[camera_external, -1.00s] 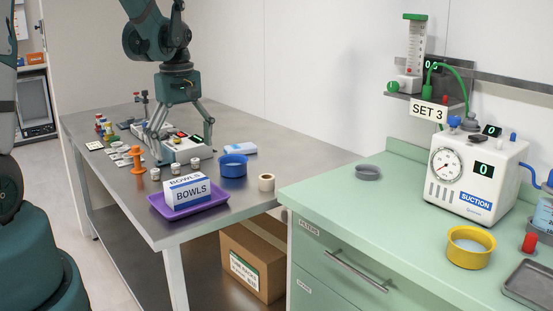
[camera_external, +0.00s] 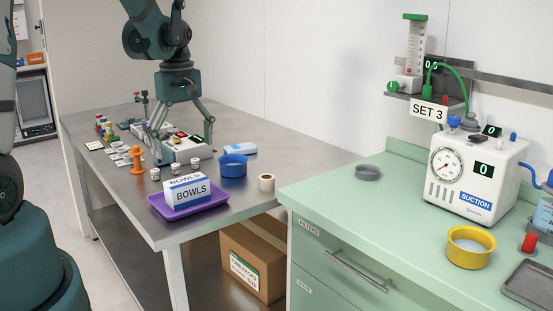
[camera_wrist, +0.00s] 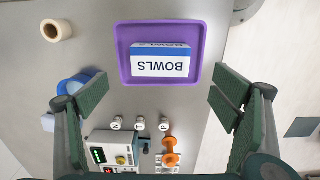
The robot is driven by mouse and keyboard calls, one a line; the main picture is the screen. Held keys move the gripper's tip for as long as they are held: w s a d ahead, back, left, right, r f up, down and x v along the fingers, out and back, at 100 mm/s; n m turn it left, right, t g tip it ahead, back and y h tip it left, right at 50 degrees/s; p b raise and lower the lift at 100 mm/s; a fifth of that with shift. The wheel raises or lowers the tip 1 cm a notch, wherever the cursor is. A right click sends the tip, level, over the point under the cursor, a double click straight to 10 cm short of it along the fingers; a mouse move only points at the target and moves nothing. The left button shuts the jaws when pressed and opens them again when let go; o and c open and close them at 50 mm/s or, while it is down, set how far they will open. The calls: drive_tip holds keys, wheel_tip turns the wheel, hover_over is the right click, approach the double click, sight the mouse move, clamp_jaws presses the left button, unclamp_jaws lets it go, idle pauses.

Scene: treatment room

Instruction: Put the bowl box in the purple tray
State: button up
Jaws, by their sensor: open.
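The bowl box (camera_external: 188,192) is white and blue with BOWLS printed on it. It sits inside the purple tray (camera_external: 160,207) on the steel table. In the wrist view the box (camera_wrist: 160,64) lies within the rim of the tray (camera_wrist: 122,45), near its middle. My gripper (camera_external: 181,150) is open and empty, above the table and behind the tray in the external view. In the wrist view its two fingers (camera_wrist: 165,112) are spread wide at left and right, apart from the box and tray.
A blue bowl (camera_external: 233,166), an orange spool (camera_external: 137,160) and several small jars stand near the tray. A white device (camera_external: 190,150) with a display is beneath my gripper. A tape roll (camera_external: 266,182) is by the table edge. The green counter (camera_external: 400,215) is at right.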

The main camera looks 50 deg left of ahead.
drive_tip(key=d+r+m+t+y, duration=0.1)
drive_tip(key=d+r+m+t, duration=0.2)
drive_tip(key=d+r+m, duration=0.85)
drive_tip(key=s+d+r+m+t, duration=0.2)
drive_tip(key=s+d+r+m, duration=0.1)
drive_tip(key=d, duration=0.7)
drive_tip(key=s+d+r+m+t+h, duration=0.1)
drive_tip(key=s+d+r+m+t, duration=0.1)
drive_tip(key=d, duration=0.9)
wheel_tip(320, 180, up, 3)
drive_tip(key=shift+s+d+m, duration=0.25)
drive_tip(key=shift+s+m, duration=0.5)
drive_tip(key=shift+s, duration=0.5)
